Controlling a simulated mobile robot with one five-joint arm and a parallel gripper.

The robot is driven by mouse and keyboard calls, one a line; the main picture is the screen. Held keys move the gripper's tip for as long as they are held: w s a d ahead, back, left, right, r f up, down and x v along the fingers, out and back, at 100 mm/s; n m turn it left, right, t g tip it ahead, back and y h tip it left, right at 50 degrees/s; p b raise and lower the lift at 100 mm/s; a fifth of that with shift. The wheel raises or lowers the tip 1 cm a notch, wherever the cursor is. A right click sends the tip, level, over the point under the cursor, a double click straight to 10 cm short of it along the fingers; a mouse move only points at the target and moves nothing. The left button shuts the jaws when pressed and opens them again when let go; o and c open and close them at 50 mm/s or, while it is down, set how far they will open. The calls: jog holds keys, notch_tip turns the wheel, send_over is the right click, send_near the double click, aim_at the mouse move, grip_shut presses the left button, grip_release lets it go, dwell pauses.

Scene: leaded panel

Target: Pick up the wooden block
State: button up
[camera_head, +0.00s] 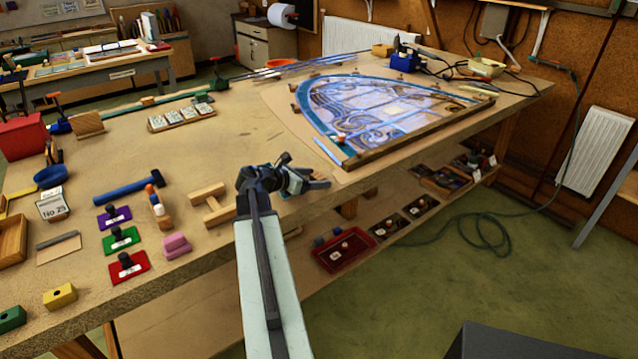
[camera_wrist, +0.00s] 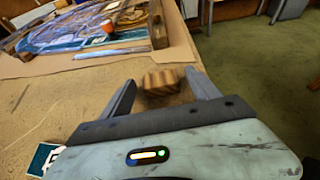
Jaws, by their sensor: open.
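The wooden block (camera_wrist: 160,83) is small, brown and striped, and lies on the bench top close to its edge. In the wrist view it shows between and just beyond the two fingers of my gripper (camera_wrist: 159,77). The fingers stand apart, one on each side of it in the picture, and I see no grip on it. In the head view my gripper (camera_head: 306,180) is low over the front edge of the bench. The block is hard to make out there, being largely hidden by the gripper.
The leaded panel (camera_head: 385,108) lies on the bench beyond my gripper, with a wooden strip (camera_head: 420,131) along its near side. A wooden H-shaped piece (camera_head: 208,205), a blue hammer (camera_head: 127,188) and a pink block (camera_head: 176,246) lie to the left.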

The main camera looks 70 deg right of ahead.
jog(key=c, duration=1.4)
jog(key=shift+r, duration=0.1)
